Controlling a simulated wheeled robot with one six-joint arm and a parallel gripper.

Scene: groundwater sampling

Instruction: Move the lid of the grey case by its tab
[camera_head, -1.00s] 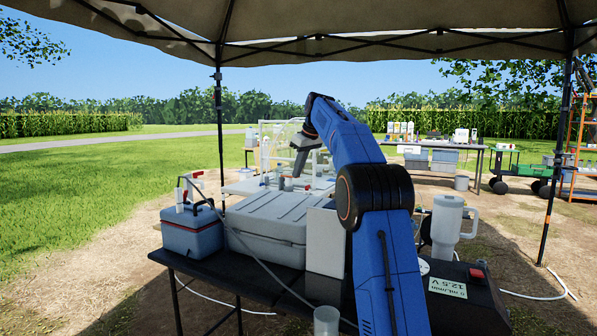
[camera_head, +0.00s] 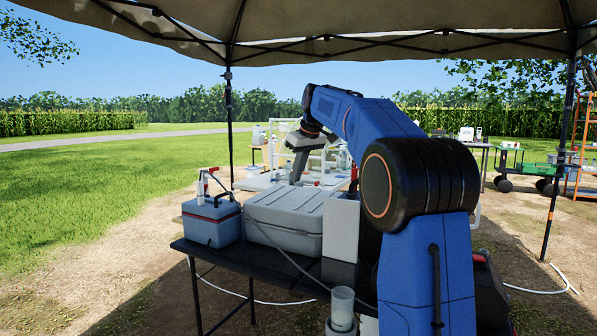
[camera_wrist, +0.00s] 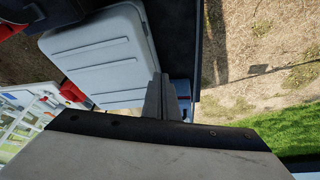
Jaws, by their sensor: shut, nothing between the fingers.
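The grey case (camera_head: 285,238) stands on the dark table, its ribbed lid (camera_head: 290,200) lying shut on top. In the wrist view the lid (camera_wrist: 100,55) fills the upper left. I cannot make out the tab clearly in either view. My gripper (camera_head: 296,178) is above and behind the case's far side, pointing down. In the wrist view its two fingers (camera_wrist: 167,85) are together and empty, close to the lid's corner in the picture. I cannot tell whether they touch the case.
A blue-grey cooler box (camera_head: 211,222) with a red-topped bottle stands left of the case. A light grey upright block (camera_head: 340,236) stands at its right. A hose crosses the case's front. Racked bottles stand beyond.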

